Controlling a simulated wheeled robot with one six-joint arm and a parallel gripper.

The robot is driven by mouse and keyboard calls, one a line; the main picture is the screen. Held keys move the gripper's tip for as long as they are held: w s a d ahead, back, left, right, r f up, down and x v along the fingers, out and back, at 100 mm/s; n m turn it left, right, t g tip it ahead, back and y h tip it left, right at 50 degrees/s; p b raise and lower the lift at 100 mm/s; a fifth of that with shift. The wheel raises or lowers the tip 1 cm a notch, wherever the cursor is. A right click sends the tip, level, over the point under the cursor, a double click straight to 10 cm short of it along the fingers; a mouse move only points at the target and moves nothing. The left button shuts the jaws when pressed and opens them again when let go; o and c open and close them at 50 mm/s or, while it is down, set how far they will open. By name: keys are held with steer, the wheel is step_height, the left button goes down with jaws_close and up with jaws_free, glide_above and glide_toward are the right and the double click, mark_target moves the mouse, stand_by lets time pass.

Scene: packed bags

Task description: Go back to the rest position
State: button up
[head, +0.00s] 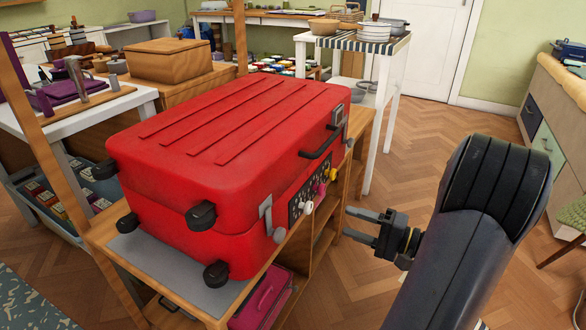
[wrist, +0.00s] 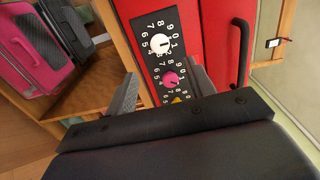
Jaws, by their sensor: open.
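My gripper (head: 362,226) is in the head view, right of the red suitcase (head: 230,120) and apart from it, over the floor. It is open and nothing shows between its fingers. The suitcase lies closed on a wooden shelf unit. On its front is a black number panel (head: 314,192) with a white knob (head: 306,207), a pink knob and a yellow knob. In the wrist view the panel shows close up, with the white knob (wrist: 160,43) and pink knob (wrist: 170,78) clear and the yellow one partly hidden by my gripper.
The wooden shelf unit (head: 340,165) under the suitcase holds a pink bag (head: 264,300) below. A white table (head: 385,60) with bowls and a pot stands behind. A cabinet (head: 545,115) is at the far right. The floor (head: 425,125) between is clear.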

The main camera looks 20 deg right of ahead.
mark_target(311, 208)
steer(key=b+x, duration=0.2)
steer(key=x, duration=0.6)
steer(key=shift+w+a+f, duration=0.1)
steer(key=shift+w+a, duration=0.2)
steer(key=shift+w+a+b, duration=0.4)
steer(key=shift+w+a, duration=0.05)
steer(key=shift+w, duration=0.15)
steer(key=shift+s+d, duration=0.1)
